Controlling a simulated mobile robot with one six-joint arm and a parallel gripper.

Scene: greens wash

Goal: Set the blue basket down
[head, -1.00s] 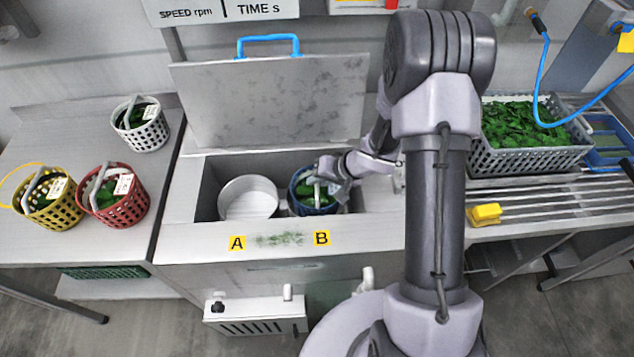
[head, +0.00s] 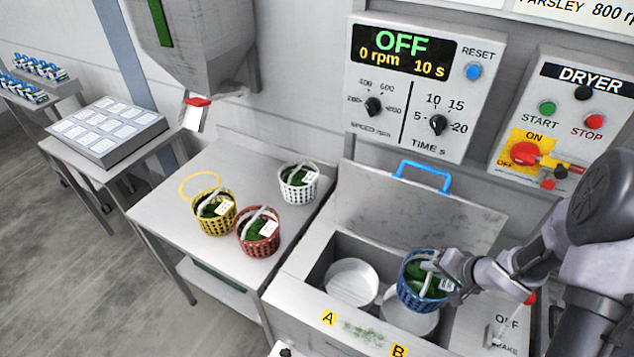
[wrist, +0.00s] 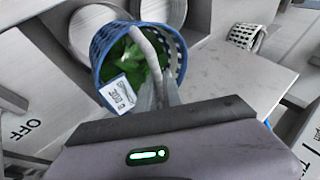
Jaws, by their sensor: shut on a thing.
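The blue basket (head: 412,289) holds green leaves and has a pale handle. My gripper (head: 440,272) is shut on it at the handle, and the basket hangs above holder B of the open dryer, partly covering it. In the wrist view the blue basket (wrist: 101,47) is just beyond my gripper (wrist: 158,98), tilted in the picture, with a white tag reading 300 or similar. The fingertips are partly hidden by the handle and basket.
Round holder A (head: 352,283) is empty in the dryer well. The dryer lid (head: 440,205) stands open behind. On the left table (head: 225,265) are yellow (head: 213,222), red (head: 258,240) and white (head: 298,190) baskets. Bare table lies in front of them. The display reads OFF, 0 rpm.

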